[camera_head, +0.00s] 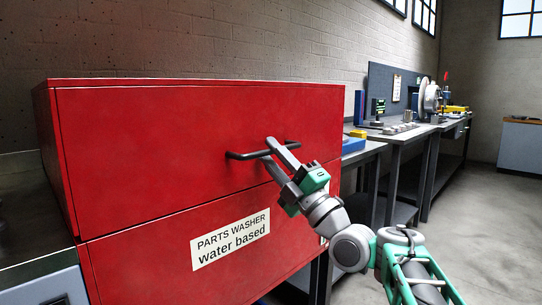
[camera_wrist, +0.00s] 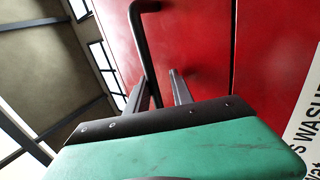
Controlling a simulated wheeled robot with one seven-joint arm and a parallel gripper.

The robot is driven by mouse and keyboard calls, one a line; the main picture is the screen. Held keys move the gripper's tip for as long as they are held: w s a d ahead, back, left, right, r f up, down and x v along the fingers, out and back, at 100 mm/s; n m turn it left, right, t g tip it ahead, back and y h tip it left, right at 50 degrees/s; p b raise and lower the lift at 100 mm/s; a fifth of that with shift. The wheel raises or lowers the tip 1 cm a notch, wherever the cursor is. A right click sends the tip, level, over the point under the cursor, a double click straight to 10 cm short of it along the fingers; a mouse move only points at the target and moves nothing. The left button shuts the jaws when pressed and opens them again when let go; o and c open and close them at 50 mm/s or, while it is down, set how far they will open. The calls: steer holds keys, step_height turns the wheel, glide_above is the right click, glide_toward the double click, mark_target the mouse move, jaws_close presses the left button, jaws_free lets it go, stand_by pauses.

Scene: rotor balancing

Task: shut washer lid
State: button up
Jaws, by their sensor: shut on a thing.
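The parts washer is a large red box with a white label reading "PARTS WASHER water based" (camera_head: 231,239) on its lower front. Its lid (camera_head: 150,150) is the upper red part, down over the body, with a thin dark seam between them. Whether it is fully seated I cannot tell. A black bar handle (camera_head: 240,156) stands out from the lid front; it also shows in the wrist view (camera_wrist: 140,40).
A long workbench (camera_head: 395,136) with tools and a blue item runs along the wall to the right. A grey cabinet (camera_head: 522,148) stands at the far right. The floor (camera_head: 465,220) between them is clear. A brick wall (camera_head: 230,40) rises behind the washer.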

mark_target(249, 163)
steer(key=v, duration=0.8)
steer(key=a+r+m+g+h+p, duration=0.1)
steer(key=a+m+h+p, duration=0.1)
steer(key=p, duration=0.3)
steer(key=w+a+m+g+h+p, duration=0.1)
steer(key=a+m+g+p, duration=0.1)
steer(key=p, duration=0.4)
steer(key=w+a+r+m+g+h+p, duration=0.1)
steer(key=a+m+h+p, duration=0.1)
steer(key=p, duration=0.3)
steer(key=shift+w+a+r+g+h+p, duration=0.2)
steer(key=shift+r+g+h+p, duration=0.1)
steer(key=shift+g+p, duration=0.1)
steer(key=s+d+m+g+h+p, duration=0.5)
steer(key=s+m+p, duration=0.5)
steer(key=p, duration=0.3)
steer(key=s+d+m+g+h+p, duration=0.5)
steer(key=s+m+p, duration=0.5)
steer(key=p, duration=0.3)
steer(key=shift+s+d+r+g+h, duration=0.3)
steer(key=shift+s+d+g, duration=0.1)
steer(key=shift+s+d, duration=0.3)
